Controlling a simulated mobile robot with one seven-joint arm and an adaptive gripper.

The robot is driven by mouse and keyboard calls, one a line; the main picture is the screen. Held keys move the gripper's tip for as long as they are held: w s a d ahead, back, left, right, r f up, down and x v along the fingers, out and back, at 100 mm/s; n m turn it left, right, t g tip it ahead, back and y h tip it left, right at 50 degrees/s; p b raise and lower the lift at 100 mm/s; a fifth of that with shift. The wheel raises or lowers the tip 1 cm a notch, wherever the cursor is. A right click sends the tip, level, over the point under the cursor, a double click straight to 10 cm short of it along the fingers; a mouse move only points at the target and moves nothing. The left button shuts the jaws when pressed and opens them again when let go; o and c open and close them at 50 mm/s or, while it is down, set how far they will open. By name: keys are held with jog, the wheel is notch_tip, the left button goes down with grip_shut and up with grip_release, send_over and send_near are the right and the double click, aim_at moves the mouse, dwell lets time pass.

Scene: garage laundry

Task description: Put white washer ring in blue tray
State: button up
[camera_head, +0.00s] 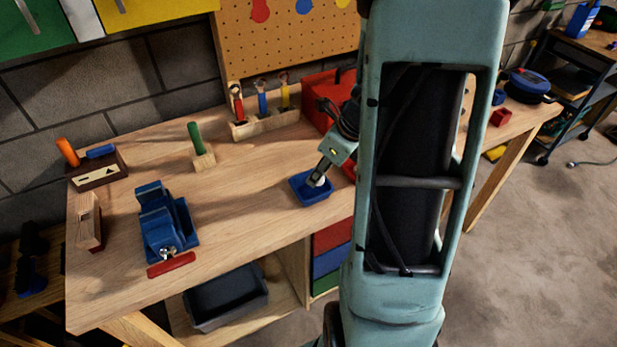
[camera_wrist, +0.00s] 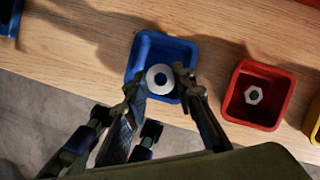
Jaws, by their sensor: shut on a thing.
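The blue tray (camera_head: 299,185) stands on the workbench near its front edge, and it also shows in the wrist view (camera_wrist: 143,48). The white washer ring (camera_wrist: 151,77) is between my gripper's fingertips, over the inside of the blue tray. My gripper (camera_wrist: 160,85) is shut on the washer ring. In the head view my gripper (camera_head: 318,178) points down at the blue tray. I cannot tell whether the ring touches the tray floor.
A red tray (camera_wrist: 237,101) with a metal nut (camera_wrist: 253,95) stands right of the blue tray in the wrist view. A yellow tray (camera_wrist: 315,125) edge is beyond it. A blue vise (camera_head: 165,225) and a tool rack (camera_head: 265,123) stand on the workbench (camera_head: 235,215).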

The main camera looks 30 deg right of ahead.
aim_at(308, 191)
jog(key=shift+w+a+f, duration=0.4)
jog(key=shift+w+f, duration=0.15)
jog(key=shift+f, duration=0.25)
jog(key=shift+w+a+f+b, duration=0.15)
jog(key=shift+f+b, duration=0.2)
jog(key=shift+f, duration=1.3)
jog(key=shift+f, duration=0.15)
jog(key=o, duration=0.4)
jog(key=shift+o, duration=0.9)
